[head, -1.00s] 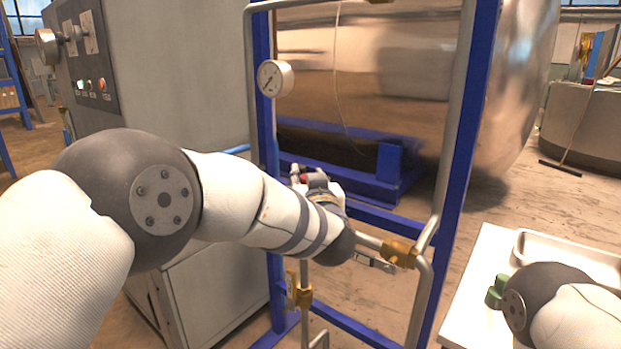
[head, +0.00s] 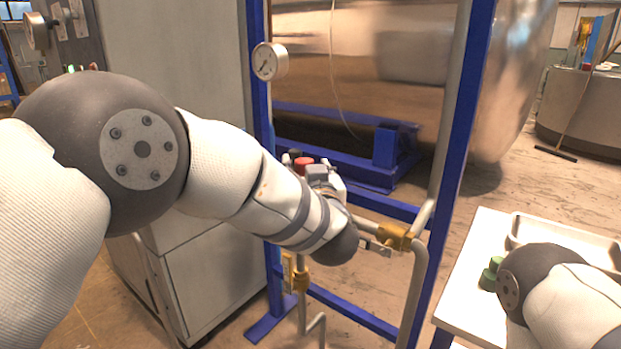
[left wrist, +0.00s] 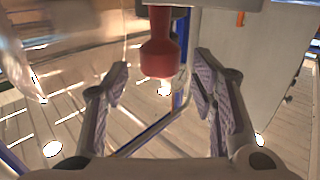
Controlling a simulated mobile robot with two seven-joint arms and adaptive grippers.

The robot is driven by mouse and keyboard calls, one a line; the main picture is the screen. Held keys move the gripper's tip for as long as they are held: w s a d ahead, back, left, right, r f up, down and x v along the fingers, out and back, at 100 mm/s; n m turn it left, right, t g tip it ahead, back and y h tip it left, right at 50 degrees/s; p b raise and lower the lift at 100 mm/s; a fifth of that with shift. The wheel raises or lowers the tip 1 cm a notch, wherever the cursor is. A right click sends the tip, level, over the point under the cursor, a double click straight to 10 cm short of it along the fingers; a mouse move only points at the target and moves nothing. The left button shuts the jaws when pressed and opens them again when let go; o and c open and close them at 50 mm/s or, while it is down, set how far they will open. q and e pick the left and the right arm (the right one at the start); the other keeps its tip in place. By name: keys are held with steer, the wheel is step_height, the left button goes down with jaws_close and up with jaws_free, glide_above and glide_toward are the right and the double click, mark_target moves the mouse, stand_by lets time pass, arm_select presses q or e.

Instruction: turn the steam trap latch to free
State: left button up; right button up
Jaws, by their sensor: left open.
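In the left wrist view a red knob (left wrist: 160,58) on a grey mount hangs between the two spread fingers of my left gripper (left wrist: 161,92). Neither finger visibly touches it. In the head view a red part (head: 303,164) shows just beyond my left wrist, and my own arm hides most of the gripper there. I cannot tell for sure whether this red knob is the steam trap latch. A brass fitting (head: 396,236) with a flat metal lever (head: 375,248) sits on the pipe right of my wrist.
A blue frame (head: 465,130) with grey pipes and a pressure gauge (head: 270,62) surrounds the work area. A second brass fitting (head: 301,279) is lower down. A grey cabinet (head: 175,60) stands left. A white table (head: 465,285) with a tray (head: 560,234) and green object (head: 491,274) stands right.

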arm_select(q)
steer(key=s+d, duration=0.1)
steer(key=s, duration=0.7)
steer(key=shift+s+d, duration=0.15)
steer(key=shift+s, duration=0.2)
steer(key=s+a+f+m+g+h, duration=0.1)
steer(key=s+a+f+g, duration=0.3)
steer(key=f, duration=0.6)
steer(key=s+a+f+m+g+h, duration=0.1)
steer(key=s+a+f+g, duration=0.1)
steer(key=s+a+f, duration=0.6)
steer(key=s+a+f+g+h, duration=0.1)
steer(key=s+f+g, duration=0.15)
steer(key=f, duration=0.95)
steer(key=s+a+f+g, duration=0.3)
steer(key=s+f, duration=0.1)
steer(key=s, duration=0.3)
steer(key=s+a+f+g, duration=0.3)
steer(key=s, duration=0.4)
steer(key=s+a+g, duration=0.2)
steer(key=s+g, duration=0.1)
steer(key=s, duration=0.7)
steer(key=s+a+g, duration=0.2)
steer(key=s+g, duration=0.1)
steer(key=s, duration=0.7)
steer(key=shift+s+a+f+n, duration=0.2)
steer(key=shift+a+f+n, duration=0.15)
steer(key=shift+n, duration=0.05)
